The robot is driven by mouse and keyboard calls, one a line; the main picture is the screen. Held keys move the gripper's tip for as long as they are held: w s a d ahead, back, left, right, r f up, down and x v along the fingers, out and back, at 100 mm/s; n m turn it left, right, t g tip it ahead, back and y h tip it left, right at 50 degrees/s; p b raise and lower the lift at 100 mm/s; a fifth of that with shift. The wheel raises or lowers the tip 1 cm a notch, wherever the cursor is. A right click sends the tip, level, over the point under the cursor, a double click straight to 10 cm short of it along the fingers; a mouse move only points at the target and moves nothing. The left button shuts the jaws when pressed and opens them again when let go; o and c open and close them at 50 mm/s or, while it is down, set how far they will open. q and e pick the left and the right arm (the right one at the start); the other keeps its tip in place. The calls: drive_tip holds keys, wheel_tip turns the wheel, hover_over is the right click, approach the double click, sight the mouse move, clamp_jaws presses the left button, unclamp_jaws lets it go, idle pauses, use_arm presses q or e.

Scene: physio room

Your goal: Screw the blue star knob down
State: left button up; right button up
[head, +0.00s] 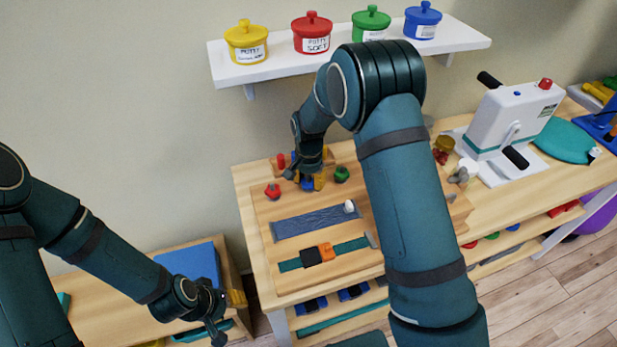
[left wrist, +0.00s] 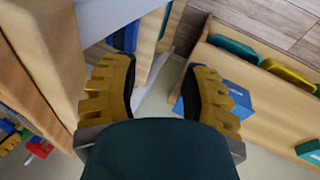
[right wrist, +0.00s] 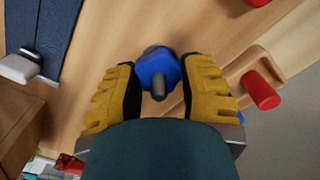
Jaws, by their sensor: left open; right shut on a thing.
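The blue star knob (right wrist: 158,70) sits on a dark threaded stud on the wooden board (head: 262,212). My left gripper (head: 229,310) is open and empty, low beside the table's left end. Its spread fingers also show in the left wrist view (left wrist: 160,88).
A red knob (head: 272,190) and a green knob (head: 341,174) stand on either side on the board. A shelf (head: 280,68) with several putty pots hangs above. A white crank machine (head: 512,120) stands at right. A low bench with a blue box (head: 190,262) is near my left gripper.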

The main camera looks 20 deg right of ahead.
drive_tip(key=m+p, duration=0.1)
drive_tip(key=m, duration=0.3)
drive_tip(key=m+p, duration=0.1)
drive_tip(key=m, duration=0.1)
drive_tip(key=shift+r+p, duration=0.3)
drive_tip(key=m+p, duration=0.3)
drive_tip(key=m, duration=0.3)
drive_tip(key=shift+m, duration=0.4)
drive_tip(key=m+p, duration=0.1)
drive_tip(key=m, duration=0.1)
drive_tip(key=shift+m+p, duration=0.3)
drive_tip(key=m+p, duration=0.1)
drive_tip(key=m, duration=0.1)
drive_tip(key=shift+s+m, duration=0.1)
drive_tip(key=shift+m, duration=0.3)
use_arm(q)
wheel_tip(320, 180, up, 11)
drive_tip(key=w+p, duration=0.2)
drive_tip(key=shift+a+t, duration=0.3)
drive_tip(key=shift+t, duration=0.1)
use_arm(e)
drive_tip(key=shift+f+m, duration=0.1)
drive_tip(key=shift+m, duration=2.2)
drive_tip(key=o, duration=1.2)
drive_tip(key=shift+s+f, duration=0.1)
